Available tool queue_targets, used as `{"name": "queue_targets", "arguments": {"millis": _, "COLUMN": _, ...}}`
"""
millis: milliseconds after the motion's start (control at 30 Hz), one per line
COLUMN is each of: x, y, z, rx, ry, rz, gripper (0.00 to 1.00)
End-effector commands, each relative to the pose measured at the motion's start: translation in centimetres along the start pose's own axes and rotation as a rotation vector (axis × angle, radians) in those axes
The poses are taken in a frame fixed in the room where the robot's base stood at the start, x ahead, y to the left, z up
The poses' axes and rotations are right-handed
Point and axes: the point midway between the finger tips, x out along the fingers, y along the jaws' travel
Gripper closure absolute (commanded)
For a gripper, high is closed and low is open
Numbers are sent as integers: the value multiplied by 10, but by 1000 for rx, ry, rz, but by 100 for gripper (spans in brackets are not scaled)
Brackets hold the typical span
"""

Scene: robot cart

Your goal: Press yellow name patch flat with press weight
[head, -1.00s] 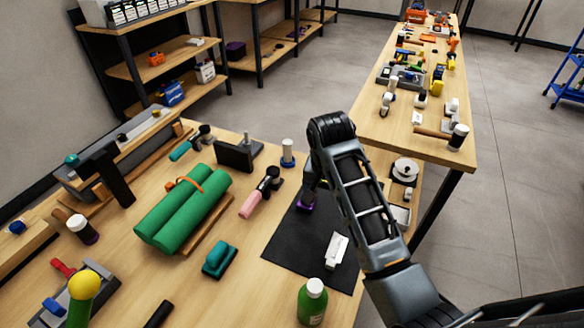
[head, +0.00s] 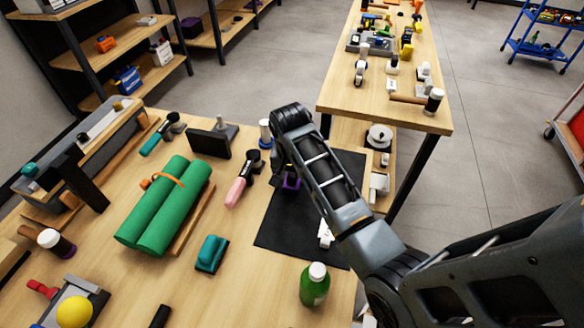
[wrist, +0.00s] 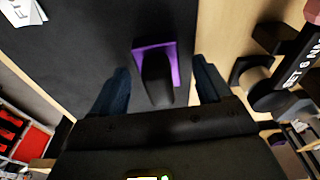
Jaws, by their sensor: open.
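A purple-based block with a black upright handle, which looks like the press weight, stands on the dark mat (head: 270,236). In the wrist view the purple base (wrist: 172,52) lies ahead and the black handle (wrist: 157,78) rises between my fingers. In the head view a bit of the purple base (head: 291,183) shows beside my arm. My gripper (wrist: 160,68) is open, with one finger on each side of the handle and a gap on both sides. I see no yellow patch on the visible part of the mat; my arm covers part of it.
A white item (head: 325,234) lies on the mat by my arm. A green bottle (head: 314,285) stands at the mat's near edge. A pink-handled tool (head: 236,190) and a teal block (head: 211,254) lie left of it. Green rolls (head: 165,205) are further left.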

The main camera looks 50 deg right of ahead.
Motion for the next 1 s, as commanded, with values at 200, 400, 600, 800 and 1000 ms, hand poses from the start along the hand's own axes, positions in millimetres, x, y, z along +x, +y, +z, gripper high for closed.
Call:
{"name": "queue_targets", "arguments": {"millis": 200, "x": 4, "y": 0, "z": 0, "rx": 0, "ry": 0, "rz": 0, "gripper": 22}}
{"name": "queue_targets", "arguments": {"millis": 400, "x": 4, "y": 0, "z": 0, "rx": 0, "ry": 0, "rz": 0, "gripper": 30}}
{"name": "queue_targets", "arguments": {"millis": 600, "x": 4, "y": 0, "z": 0, "rx": 0, "ry": 0, "rz": 0, "gripper": 49}}
{"name": "queue_targets", "arguments": {"millis": 800, "x": 4, "y": 0, "z": 0, "rx": 0, "ry": 0, "rz": 0, "gripper": 68}}
{"name": "queue_targets", "arguments": {"millis": 1000, "x": 4, "y": 0, "z": 0, "rx": 0, "ry": 0, "rz": 0, "gripper": 87}}
